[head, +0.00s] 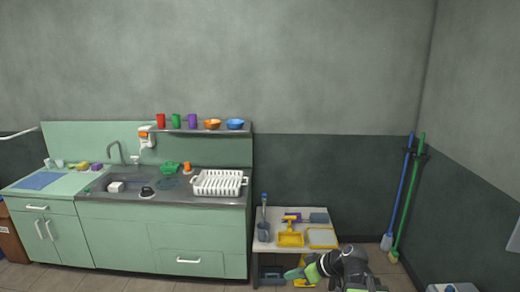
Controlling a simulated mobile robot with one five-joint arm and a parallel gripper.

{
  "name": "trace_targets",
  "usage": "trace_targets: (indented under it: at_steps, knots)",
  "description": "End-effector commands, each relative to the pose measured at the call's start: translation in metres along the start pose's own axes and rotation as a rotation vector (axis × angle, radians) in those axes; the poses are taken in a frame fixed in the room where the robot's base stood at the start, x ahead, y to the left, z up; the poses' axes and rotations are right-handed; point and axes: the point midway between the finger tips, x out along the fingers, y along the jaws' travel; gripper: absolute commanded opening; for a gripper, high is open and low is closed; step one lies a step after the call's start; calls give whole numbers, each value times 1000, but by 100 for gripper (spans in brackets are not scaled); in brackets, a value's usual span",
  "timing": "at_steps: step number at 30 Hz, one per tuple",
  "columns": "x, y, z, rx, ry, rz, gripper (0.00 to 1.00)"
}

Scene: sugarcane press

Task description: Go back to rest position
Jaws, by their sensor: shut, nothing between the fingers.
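My gripper (303,271) is low in the head view, right of centre. It is shut and holds nothing. It points left, in front of the small white table (264,246). My dark arm with light green parts comes up from the bottom edge behind it. The fingertips are small in the picture and overlap the table's lower part, so I cannot tell the gap between them.
The table holds a yellow dustpan (290,239), a yellow-rimmed tray (322,238) and other tools. Left stands a green sink counter (165,235) with a white dish rack (218,183). A blue broom (397,195) and green broom (409,200) hang near the right corner.

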Motion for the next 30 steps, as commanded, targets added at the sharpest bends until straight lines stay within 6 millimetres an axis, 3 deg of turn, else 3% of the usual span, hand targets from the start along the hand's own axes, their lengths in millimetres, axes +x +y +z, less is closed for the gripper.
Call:
trace_targets:
  at_steps: [1,3,5,9,13,19,30]
  knots:
    - [19,-21,6,13,-88,-21,0]
    - [36,-43,24,62,-234,-19,0]
    - [42,-53,42,121,-353,14,0]
    - [22,-42,89,333,-581,192,0]
    - [-6,-27,119,542,-699,379,0]
    - [-17,-25,130,747,-716,491,0]
    - [-17,-25,129,759,-710,494,0]
